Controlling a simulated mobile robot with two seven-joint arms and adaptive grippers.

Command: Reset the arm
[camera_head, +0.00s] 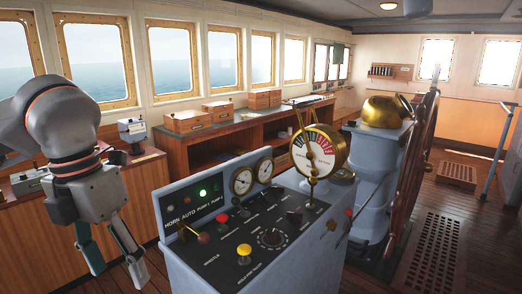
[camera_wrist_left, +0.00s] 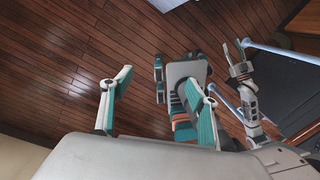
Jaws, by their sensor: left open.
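My left arm (camera_head: 65,130) comes in from the left in the head view and hangs down. My left gripper (camera_head: 116,272) points down beside the left side of the grey control console (camera_head: 195,268), apart from it. Its two fingers are spread with nothing between them. In the left wrist view the same gripper (camera_wrist_left: 158,82) shows its teal fingers apart over the plank floor (camera_wrist_left: 60,75). My right gripper (camera_wrist_left: 238,60) shows small at the right of the wrist view; its jaw state is unclear. It does not show in the head view.
The console top has levers, knobs, lit buttons and a brass telegraph dial (camera_head: 318,152). Right of it stand a grey pedestal with a brass dome (camera_head: 385,108) and a wooden wheel (camera_head: 412,150). A wooden cabinet (camera_head: 120,205) stands behind my left arm.

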